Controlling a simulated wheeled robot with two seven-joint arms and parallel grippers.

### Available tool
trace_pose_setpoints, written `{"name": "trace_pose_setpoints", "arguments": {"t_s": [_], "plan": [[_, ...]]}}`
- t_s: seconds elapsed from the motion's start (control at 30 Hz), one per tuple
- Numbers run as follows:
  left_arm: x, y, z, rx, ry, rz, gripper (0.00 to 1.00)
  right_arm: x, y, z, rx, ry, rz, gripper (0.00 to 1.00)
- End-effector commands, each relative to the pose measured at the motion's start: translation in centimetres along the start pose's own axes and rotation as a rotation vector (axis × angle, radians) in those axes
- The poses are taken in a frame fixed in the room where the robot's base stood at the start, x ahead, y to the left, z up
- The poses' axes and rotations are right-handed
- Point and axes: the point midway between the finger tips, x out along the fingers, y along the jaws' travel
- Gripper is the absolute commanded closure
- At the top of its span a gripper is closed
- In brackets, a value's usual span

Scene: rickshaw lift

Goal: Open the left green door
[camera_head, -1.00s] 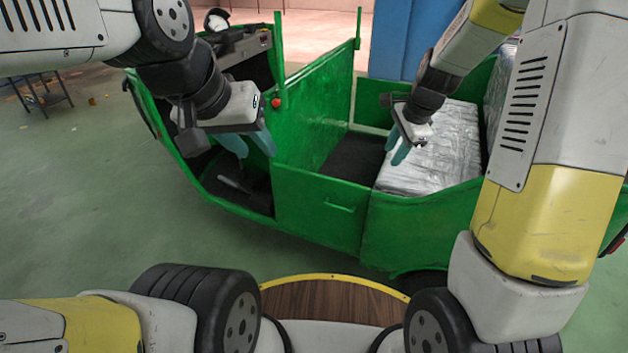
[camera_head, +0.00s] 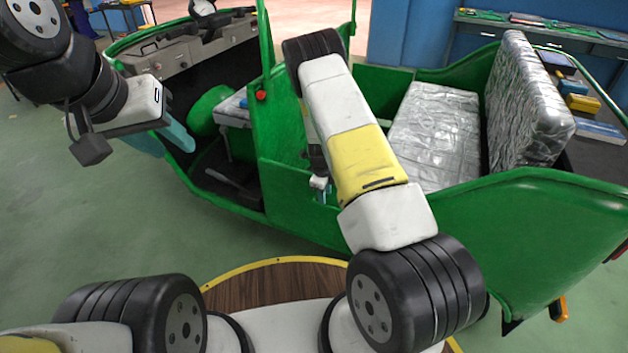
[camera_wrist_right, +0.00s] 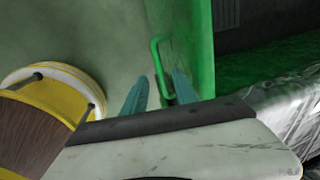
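The left green door (camera_head: 292,205) is a low panel on the near side of the green rickshaw, largely hidden behind my right arm in the head view. In the right wrist view, the door (camera_wrist_right: 188,45) shows edge-on with its green bar handle (camera_wrist_right: 156,62). My right gripper (camera_wrist_right: 161,82) is open, its two teal fingers apart on either side of the handle's lower end. Contact cannot be told. In the head view my right gripper (camera_head: 323,190) is mostly covered by my arm. My left gripper (camera_head: 172,142) is open and empty, beside the rickshaw's front.
The rickshaw's silver seat (camera_head: 432,135) and silver backrest (camera_head: 528,105) lie behind the door. A green upright post with a red knob (camera_head: 261,96) stands left of my right arm. Green floor (camera_head: 60,215) is free at the left. Workbenches stand at the back.

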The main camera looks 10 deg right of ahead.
Motion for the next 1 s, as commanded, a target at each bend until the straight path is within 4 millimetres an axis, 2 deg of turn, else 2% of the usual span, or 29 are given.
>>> {"name": "trace_pose_setpoints", "arguments": {"t_s": [0.1, 0.3, 0.67, 0.83, 1.0], "plan": [[0.0, 0.0, 0.0, 0.000, 0.000, 0.000, 0.64, 2.1, 0.1, -0.1, -0.001, 0.001, 0.003, 0.66], [0.0, 0.0, 0.0, 0.000, 0.000, 0.000, 0.64, 4.4, 0.0, 0.0, -0.001, 0.000, 0.001, 0.66], [0.0, 0.0, 0.0, 0.000, 0.000, 0.000, 0.64, 5.0, 0.1, 0.0, -0.002, -0.001, 0.001, 0.66], [0.0, 0.0, 0.0, 0.000, 0.000, 0.000, 0.64, 5.0, 0.1, 0.0, -0.002, -0.001, 0.002, 0.99], [0.0, 0.0, 0.0, 0.000, 0.000, 0.000, 0.64, 5.0, 0.1, 0.0, -0.002, 0.000, 0.002, 1.00]]}}
